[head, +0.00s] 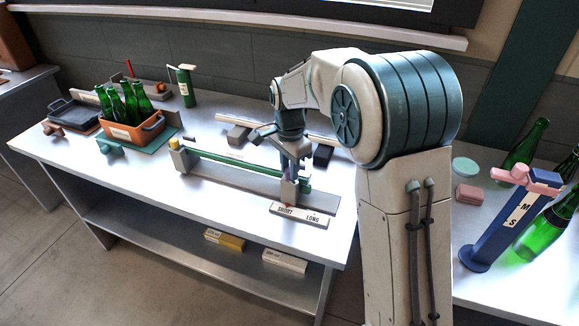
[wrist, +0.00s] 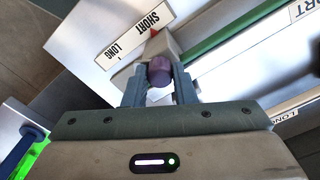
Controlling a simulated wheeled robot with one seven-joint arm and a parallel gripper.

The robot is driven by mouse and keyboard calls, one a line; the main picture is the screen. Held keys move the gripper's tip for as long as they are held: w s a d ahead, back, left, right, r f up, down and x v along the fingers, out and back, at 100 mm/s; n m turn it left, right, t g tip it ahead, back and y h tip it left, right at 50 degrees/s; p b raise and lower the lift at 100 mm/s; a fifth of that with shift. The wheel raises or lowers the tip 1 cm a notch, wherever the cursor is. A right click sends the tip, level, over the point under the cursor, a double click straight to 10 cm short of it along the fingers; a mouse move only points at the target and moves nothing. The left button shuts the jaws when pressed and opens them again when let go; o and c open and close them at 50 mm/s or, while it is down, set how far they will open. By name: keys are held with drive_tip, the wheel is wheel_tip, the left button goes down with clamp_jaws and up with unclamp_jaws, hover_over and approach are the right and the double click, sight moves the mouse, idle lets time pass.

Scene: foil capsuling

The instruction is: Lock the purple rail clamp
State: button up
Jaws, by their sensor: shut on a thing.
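The purple rail clamp (wrist: 160,70) shows in the wrist view as a round purple knob between my fingertips. My gripper (wrist: 159,88) is shut on it, with one finger on each side. The knob sits at a grey end block (wrist: 160,45) of the rail fixture, close to the SHORT/LONG label plate (wrist: 133,33). In the head view my gripper (head: 292,172) points down at the right end of the green rail (head: 230,165). There the clamp is mostly hidden by my fingers, and I cannot tell whether it is locked.
An orange crate (head: 153,132) of green bottles stands at the left on the white table (head: 130,185). Pale bars (head: 238,133) lie behind the rail. At the right stand a blue post with pink top (head: 495,220) and large green bottles (head: 525,148). The table's front left is clear.

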drive_tip(key=n, duration=0.3)
drive_tip(key=shift+n, duration=0.4)
drive_tip(key=n, duration=0.3)
drive_tip(key=shift+r, duration=0.1)
drive_tip(key=n, duration=0.7)
drive_tip(key=n+p, duration=0.1)
drive_tip(key=n, duration=0.9)
drive_tip(key=shift+w+p, duration=0.1)
drive_tip(key=shift+p, duration=0.3)
drive_tip(key=o, duration=1)
